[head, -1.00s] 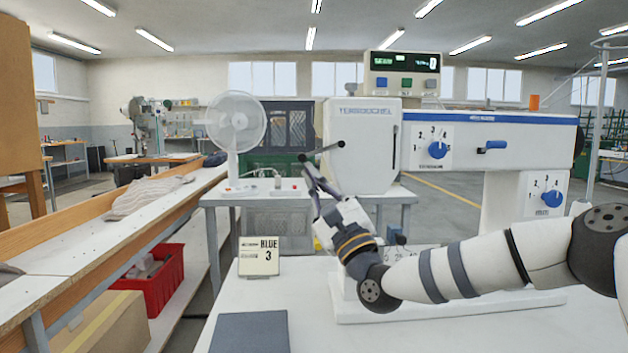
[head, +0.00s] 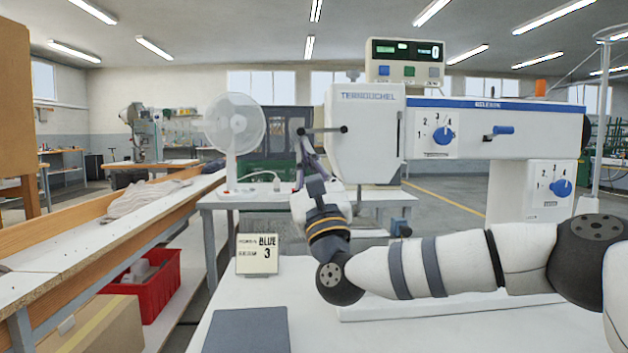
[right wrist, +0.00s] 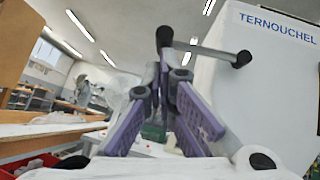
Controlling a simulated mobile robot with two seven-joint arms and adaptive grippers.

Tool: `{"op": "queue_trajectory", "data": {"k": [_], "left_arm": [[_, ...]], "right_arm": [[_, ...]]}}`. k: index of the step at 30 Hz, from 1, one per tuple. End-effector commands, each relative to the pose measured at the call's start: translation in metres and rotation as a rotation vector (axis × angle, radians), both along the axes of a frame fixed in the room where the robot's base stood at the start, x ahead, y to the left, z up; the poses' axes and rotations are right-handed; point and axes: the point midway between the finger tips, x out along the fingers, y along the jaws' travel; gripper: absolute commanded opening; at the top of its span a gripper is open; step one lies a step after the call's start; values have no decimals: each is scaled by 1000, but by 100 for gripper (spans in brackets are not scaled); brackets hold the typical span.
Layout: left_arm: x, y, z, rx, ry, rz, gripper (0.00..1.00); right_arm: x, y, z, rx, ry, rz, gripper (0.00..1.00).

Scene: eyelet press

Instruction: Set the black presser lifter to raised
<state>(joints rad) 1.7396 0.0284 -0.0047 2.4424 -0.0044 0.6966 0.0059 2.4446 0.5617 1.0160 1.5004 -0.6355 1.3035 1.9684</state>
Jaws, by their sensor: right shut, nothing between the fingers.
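The black presser lifter (head: 322,130) is a thin bar with a round end, on the left side of the white machine head (head: 365,140). It sticks out to the left, close to level in the head view. It also shows in the right wrist view (right wrist: 205,48). My right gripper (head: 303,147) is shut and empty. Its purple-grey fingers point up, with their tips right under the bar's free left end, seemingly touching it. In the right wrist view the fingertips (right wrist: 168,66) are just below that end. My left gripper is out of view.
The machine also carries blue numbered dials (head: 443,135), a blue lever (head: 499,131) and a display box (head: 405,62). A card reading BLUE 3 (head: 257,254) stands on the white table (head: 400,340). A white fan (head: 235,125) stands behind on another table.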

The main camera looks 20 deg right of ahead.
Motion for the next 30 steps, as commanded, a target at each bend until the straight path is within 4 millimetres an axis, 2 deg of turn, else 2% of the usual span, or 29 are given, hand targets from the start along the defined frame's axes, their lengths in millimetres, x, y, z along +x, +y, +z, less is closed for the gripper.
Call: {"op": "queue_trajectory", "data": {"k": [1,3,10,18,30], "left_arm": [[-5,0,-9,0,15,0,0],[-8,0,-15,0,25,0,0],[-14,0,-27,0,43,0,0],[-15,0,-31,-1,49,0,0],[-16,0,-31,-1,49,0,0]], "right_arm": [[2,3,-6,33,-6,3,0],[3,5,-1,84,-22,1,0],[3,9,14,220,-63,1,0],[3,11,24,213,-62,2,0],[3,12,27,211,-63,0,0]]}}
